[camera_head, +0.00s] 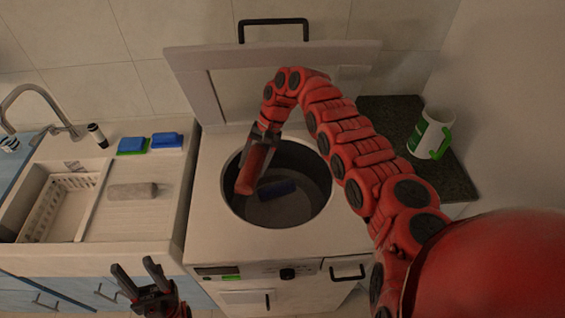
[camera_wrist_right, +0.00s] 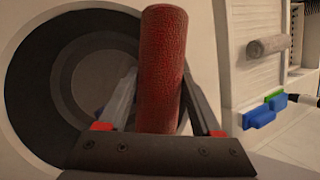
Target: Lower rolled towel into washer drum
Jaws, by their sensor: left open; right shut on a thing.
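A red rolled towel (camera_head: 251,172) is held in my right gripper (camera_head: 262,142) over the open washer drum (camera_head: 318,208). It hangs tilted, its lower end at the left part of the opening. In the right wrist view the red towel (camera_wrist_right: 162,65) stands between the two fingers (camera_wrist_right: 160,115). A dark blue roll (camera_head: 277,189) lies inside the drum. The top-loading washer (camera_head: 215,245) has its lid (camera_head: 188,75) raised. My left gripper (camera_head: 142,278) is open and empty, low in front of the washer and sink unit.
A beige roll (camera_head: 133,191) lies on the drainboard at left, near a white rack (camera_head: 62,205). Blue and green sponges (camera_head: 166,141) and a faucet (camera_head: 40,95) are behind. A white-green mug (camera_head: 430,133) stands on the dark counter (camera_head: 390,115) at right.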

